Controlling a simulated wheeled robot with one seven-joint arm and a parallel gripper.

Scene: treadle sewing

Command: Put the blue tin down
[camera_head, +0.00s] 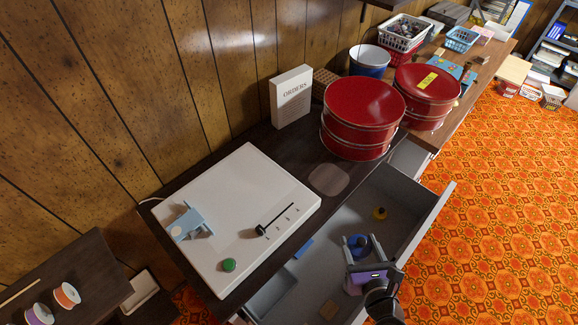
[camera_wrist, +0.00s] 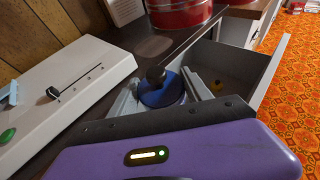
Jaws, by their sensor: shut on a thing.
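The blue tin (camera_head: 357,242) is a small round tin with a black knob on top; it shows in the wrist view too (camera_wrist: 163,93). My gripper (camera_head: 361,256) is shut on it, with one pale finger on each side in the wrist view (camera_wrist: 162,97). The tin looks upright and is over the open grey drawer (camera_head: 408,224). I cannot tell whether its base touches the drawer floor, because my gripper hides its lower part.
The drawer holds a small yellow item (camera_head: 380,213), a blue block (camera_head: 303,248) and a tan piece (camera_head: 328,310). A white machine (camera_head: 245,180) with a lever sits on the dark tabletop. Red tins (camera_head: 362,115) stand behind. A pale round patch (camera_head: 329,179) on the tabletop is clear.

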